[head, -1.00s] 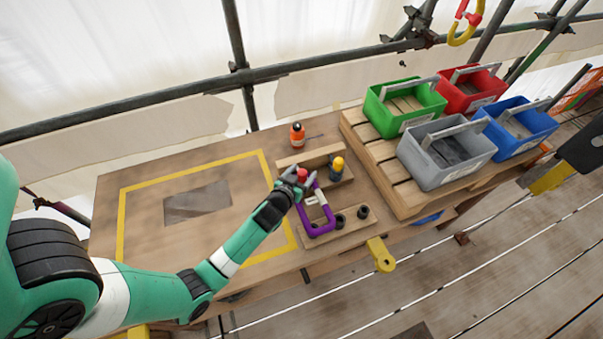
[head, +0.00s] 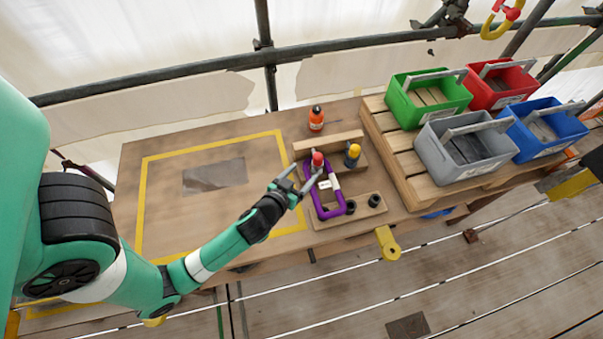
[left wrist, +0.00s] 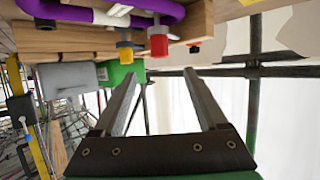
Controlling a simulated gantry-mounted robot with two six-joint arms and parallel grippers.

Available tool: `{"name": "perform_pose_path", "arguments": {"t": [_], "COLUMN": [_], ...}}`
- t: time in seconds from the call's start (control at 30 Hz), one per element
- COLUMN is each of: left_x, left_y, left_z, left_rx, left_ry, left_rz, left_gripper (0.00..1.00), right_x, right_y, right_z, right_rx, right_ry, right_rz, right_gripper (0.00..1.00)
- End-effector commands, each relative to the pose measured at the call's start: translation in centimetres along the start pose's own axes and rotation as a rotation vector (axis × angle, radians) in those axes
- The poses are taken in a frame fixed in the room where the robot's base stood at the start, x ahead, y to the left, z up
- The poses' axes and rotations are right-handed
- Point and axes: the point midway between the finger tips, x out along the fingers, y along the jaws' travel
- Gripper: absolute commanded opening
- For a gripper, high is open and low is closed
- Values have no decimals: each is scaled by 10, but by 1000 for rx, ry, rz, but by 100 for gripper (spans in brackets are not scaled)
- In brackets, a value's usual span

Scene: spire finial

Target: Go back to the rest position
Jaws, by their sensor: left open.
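My left gripper (head: 303,180) is open and empty above the workbench, just left of the red-topped peg (head: 317,160). A purple loop with a white label (head: 328,208) lies on the wooden fixture, its upper end beside the red-topped peg. The left wrist view shows the fixture upside down, with the purple loop (left wrist: 85,13), the red knob (left wrist: 158,42) and a yellow knob (left wrist: 125,52) beyond the open fingers (left wrist: 160,105). Nothing is between these fingers. My right gripper is not in view.
A yellow-topped peg (head: 353,155) and dark round sockets (head: 374,200) are on the fixture. An orange bottle (head: 316,119) stands behind. Green, red, grey and blue bins (head: 462,152) stand on slats at right. The yellow-outlined area (head: 160,205) holds only a grey patch.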

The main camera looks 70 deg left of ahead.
Motion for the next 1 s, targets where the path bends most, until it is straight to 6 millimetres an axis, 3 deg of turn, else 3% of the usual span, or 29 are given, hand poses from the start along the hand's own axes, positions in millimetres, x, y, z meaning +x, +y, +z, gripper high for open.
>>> {"name": "perform_pose_path", "arguments": {"t": [0.53, 0.63, 0.67, 0.77, 0.87, 1.0], "left_x": [0, 4, 6, 13, 8, -26], "left_y": [1, 15, 22, 54, 96, 149], "left_z": [0, -14, -24, -78, -154, -263], "left_rx": [1, -3, -8, -42, -118, -236], "left_ry": [0, 29, 48, 150, 284, 463], "left_rz": [4, 29, 42, 99, 189, 341], "left_gripper": [75, 75, 75, 75, 75, 75], "right_x": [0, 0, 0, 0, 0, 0], "right_y": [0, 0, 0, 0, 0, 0], "right_z": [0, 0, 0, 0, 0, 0], "right_rx": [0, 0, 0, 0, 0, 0], "right_ry": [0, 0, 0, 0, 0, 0], "right_rz": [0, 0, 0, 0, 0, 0], "right_gripper": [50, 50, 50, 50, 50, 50]}}
